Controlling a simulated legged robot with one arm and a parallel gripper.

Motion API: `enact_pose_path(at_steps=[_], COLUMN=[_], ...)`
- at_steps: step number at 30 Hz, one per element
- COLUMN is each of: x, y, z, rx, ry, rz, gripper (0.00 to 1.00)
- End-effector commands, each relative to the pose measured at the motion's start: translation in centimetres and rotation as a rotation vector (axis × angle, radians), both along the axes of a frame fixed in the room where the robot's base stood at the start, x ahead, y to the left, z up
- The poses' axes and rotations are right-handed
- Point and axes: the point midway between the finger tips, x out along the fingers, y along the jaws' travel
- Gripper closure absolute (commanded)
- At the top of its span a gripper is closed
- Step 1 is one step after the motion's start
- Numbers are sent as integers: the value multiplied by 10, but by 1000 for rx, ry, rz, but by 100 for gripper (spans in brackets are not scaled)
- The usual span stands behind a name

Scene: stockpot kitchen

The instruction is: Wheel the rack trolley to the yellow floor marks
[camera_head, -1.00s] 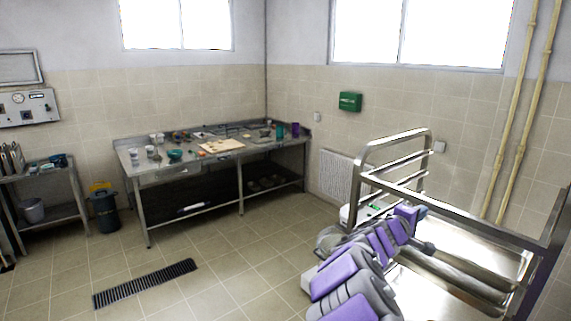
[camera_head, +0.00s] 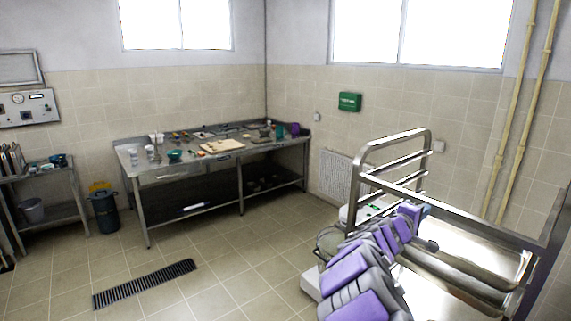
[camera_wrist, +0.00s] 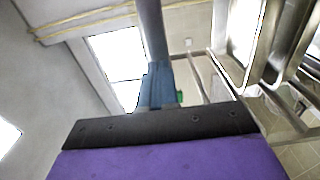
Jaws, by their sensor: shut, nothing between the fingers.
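The rack trolley (camera_head: 393,140) is a bare metal tube frame at the right of the head view, with a tall looped end and shiny lower bars. In the wrist view its metal rails (camera_wrist: 283,45) show at the upper right. My purple and grey arm reaches up to it and hides part of its near side. My gripper (camera_head: 425,210) is beside the trolley's lower frame. In the wrist view my blue-grey gripper (camera_wrist: 158,85) is shut and empty; whether it touches the trolley I cannot tell. No yellow floor marks show in these views.
A steel worktable (camera_head: 190,166) with utensils stands along the back wall. A floor drain grate (camera_head: 145,283) lies at the lower left. A dark bin (camera_head: 103,213) and a side shelf (camera_head: 52,215) stand at the left. A radiator (camera_head: 337,173) is behind the trolley. The middle floor is clear.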

Motion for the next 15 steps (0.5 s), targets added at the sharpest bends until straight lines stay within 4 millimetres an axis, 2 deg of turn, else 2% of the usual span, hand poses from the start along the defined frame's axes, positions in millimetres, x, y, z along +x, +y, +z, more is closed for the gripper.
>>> enact_pose_path(at_steps=[3, 15], x=[5, 22], y=[-11, -28], z=[-2, 0], rx=[3, -2], ry=[1, 0], rz=[-4, -4], gripper=[100, 100])
